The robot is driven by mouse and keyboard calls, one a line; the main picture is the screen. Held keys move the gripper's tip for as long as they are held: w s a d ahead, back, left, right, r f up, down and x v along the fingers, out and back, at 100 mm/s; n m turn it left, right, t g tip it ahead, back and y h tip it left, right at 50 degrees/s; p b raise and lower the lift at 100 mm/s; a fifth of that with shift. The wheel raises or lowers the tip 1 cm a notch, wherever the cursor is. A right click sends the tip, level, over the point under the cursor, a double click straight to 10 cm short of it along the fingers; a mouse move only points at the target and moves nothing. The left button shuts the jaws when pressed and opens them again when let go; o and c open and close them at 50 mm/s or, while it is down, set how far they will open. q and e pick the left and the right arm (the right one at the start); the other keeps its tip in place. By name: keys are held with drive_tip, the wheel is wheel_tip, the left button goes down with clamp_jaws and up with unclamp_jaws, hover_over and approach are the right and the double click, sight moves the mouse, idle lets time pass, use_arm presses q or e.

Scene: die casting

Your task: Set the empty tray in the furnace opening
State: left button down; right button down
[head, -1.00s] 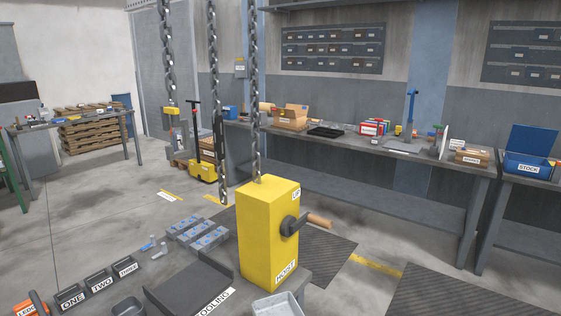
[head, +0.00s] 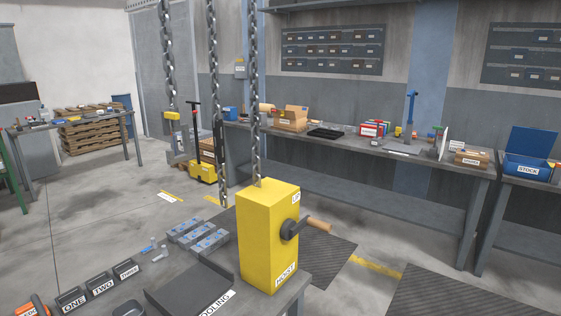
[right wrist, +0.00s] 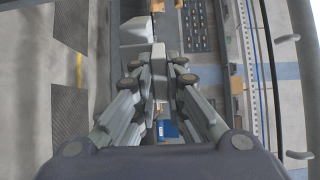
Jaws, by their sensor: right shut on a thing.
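In the right wrist view my right gripper (right wrist: 160,78) is shut on a narrow grey piece between its fingertips. A pale grey boxy shape (right wrist: 135,32) lies just beyond the fingers and looks like part of the tray; the fingers hide where the two join. My right gripper is outside the head view, and my left gripper is in neither view. I cannot make out the furnace opening in either view.
A yellow hoist box (head: 268,235) with a side lever stands on the near table beside the dark cooling plate (head: 190,290). Labelled bins (head: 100,285) sit left. Chains (head: 212,100) hang in front. A long workbench (head: 400,150) runs behind, with open floor between.

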drive_tip(key=shift+d+r, duration=0.1)
drive_tip(key=s+d+p, duration=0.2)
drive_tip(key=s+d, duration=0.4)
drive_tip(key=d, duration=0.2)
idle(0.5)
drive_tip(key=shift+w, duration=0.1)
